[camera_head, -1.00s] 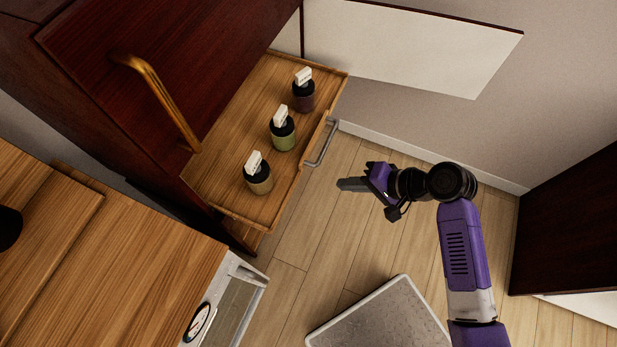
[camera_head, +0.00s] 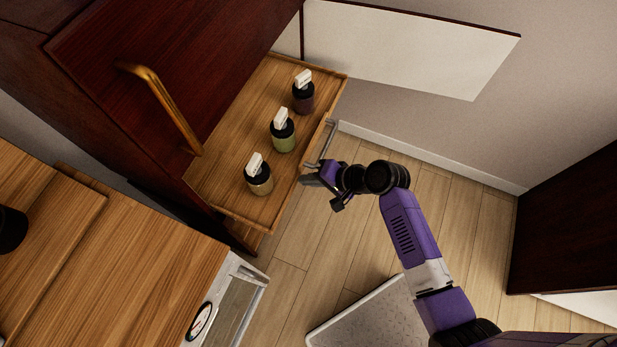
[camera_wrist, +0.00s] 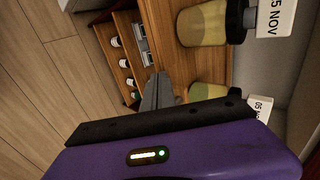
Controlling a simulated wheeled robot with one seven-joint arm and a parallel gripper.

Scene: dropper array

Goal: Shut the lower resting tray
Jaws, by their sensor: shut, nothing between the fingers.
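The wooden tray (camera_head: 232,180) is pulled out from the dark red cabinet, with a grey metal handle (camera_head: 330,140) on its front. Three dropper bottles with white tags stand in it: a tan one (camera_head: 259,181), a green one (camera_head: 283,137) and a dark one (camera_head: 303,98). My gripper (camera_head: 306,174) is shut and empty, at the tray's front beside the near end of the handle. In the wrist view the closed fingers (camera_wrist: 157,92) point at the tray's wooden front (camera_wrist: 210,62). I cannot tell whether they touch it.
A dark red cabinet door (camera_head: 180,70) with a brass handle (camera_head: 165,105) is above the tray. A white panel (camera_head: 410,45) stands behind. A wooden counter (camera_head: 110,270) is at lower left. A grey platform (camera_head: 370,320) lies on the floor. Floor (camera_head: 330,240) before the tray is clear.

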